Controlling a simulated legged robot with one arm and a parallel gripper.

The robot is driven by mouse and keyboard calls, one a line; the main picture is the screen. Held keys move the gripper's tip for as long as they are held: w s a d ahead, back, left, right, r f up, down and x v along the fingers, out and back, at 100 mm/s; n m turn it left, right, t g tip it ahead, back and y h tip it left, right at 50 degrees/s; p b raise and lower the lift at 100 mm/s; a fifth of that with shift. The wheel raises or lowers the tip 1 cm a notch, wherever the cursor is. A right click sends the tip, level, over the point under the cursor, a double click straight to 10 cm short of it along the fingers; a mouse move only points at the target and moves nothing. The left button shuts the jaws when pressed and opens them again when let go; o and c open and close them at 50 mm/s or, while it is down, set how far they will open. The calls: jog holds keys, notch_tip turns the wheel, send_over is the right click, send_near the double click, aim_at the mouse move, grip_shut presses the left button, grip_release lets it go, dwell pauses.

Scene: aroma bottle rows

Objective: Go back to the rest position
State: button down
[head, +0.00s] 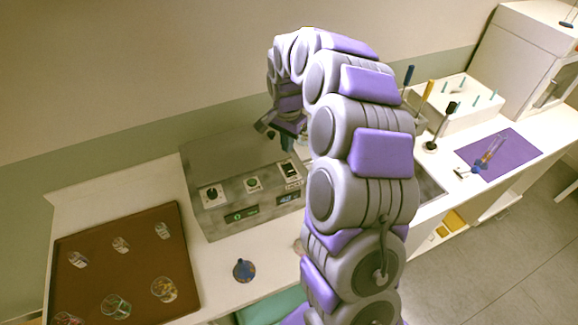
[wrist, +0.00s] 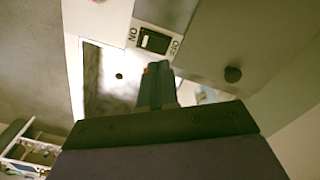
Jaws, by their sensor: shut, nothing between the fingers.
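My gripper (head: 287,140) hangs from my raised arm over the right part of a grey machine (head: 228,160) in the head view. In the wrist view my gripper (wrist: 154,82) is shut with nothing held. Its fingers point at the machine's panel, near a dark switch (wrist: 155,41) with ON lettering beside it. That switch shows in the head view as a black rocker (head: 290,169) at the panel's right. Whether the fingertips touch the machine cannot be told.
A brown tray (head: 130,254) with several glass vessels lies at the left. A small blue flask (head: 243,269) stands in front of the machine. At the right are a white rack (head: 462,108) with several pegs and a purple mat (head: 520,146) with glassware. My arm hides the middle counter.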

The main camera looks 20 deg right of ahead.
dwell(0.4)
jog(key=s+a+r+n+b, duration=0.2)
jog(key=s+a+r+n, duration=0.15)
jog(key=s+a, duration=0.35)
jog(key=s+a+f+n+g+b, duration=0.1)
jog(key=s+n, duration=0.3)
jog(key=s, duration=1.1)
jog(key=s+a+f+n+b, duration=0.2)
jog(key=s+a+n+b, duration=0.1)
jog(key=s, duration=1.3)
jog(key=shift+n+g, duration=0.4)
jog(key=shift+n, duration=0.35)
jog(key=shift+a+f, duration=0.1)
